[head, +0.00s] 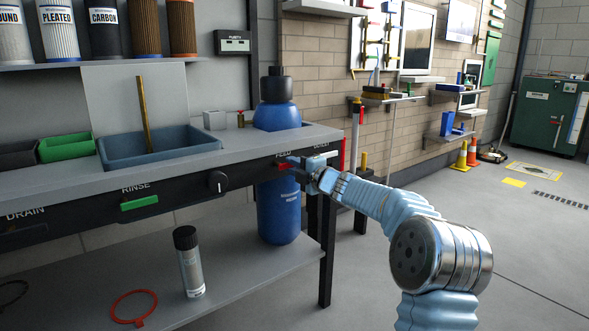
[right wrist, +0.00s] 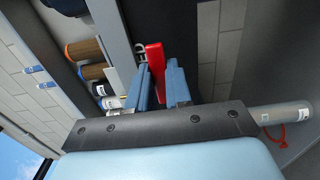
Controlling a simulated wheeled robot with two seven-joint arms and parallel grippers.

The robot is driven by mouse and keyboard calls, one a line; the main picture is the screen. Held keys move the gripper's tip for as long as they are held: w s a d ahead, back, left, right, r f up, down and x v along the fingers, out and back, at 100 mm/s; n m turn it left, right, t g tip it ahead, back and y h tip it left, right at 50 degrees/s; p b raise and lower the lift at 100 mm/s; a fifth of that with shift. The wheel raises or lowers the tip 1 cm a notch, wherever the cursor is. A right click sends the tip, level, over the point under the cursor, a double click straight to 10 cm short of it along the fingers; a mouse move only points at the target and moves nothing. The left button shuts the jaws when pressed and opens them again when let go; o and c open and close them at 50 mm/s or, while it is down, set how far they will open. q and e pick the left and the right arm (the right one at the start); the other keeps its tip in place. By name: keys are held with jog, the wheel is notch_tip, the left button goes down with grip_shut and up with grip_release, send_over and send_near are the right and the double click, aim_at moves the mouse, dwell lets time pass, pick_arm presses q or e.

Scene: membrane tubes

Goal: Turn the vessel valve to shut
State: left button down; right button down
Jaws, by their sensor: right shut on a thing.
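My right gripper (head: 298,163) is at the right end of the bench's dark front panel, by the lettering near the blue vessel (head: 279,212). In the right wrist view, my right gripper (right wrist: 160,84) has its two blue fingers either side of a red valve handle (right wrist: 155,59) and is shut on it. In the head view only a small red part of the handle (head: 283,166) shows beside the fingers; the rest is hidden. Its exact turn angle is hard to tell. My left gripper is not in view.
The bench front also carries a green handle (head: 139,202) under RINSE and a black knob (head: 217,183). A blue-grey basin (head: 160,157) sits in the top. Floor to the right is open.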

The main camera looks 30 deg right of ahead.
jog(key=shift+f, duration=0.1)
dwell(0.3)
jog(key=c, duration=1)
grip_release()
jog(key=shift+c, duration=0.2)
jog(key=s+d, duration=0.1)
jog(key=s, duration=1.3)
jog(key=shift+w, duration=0.1)
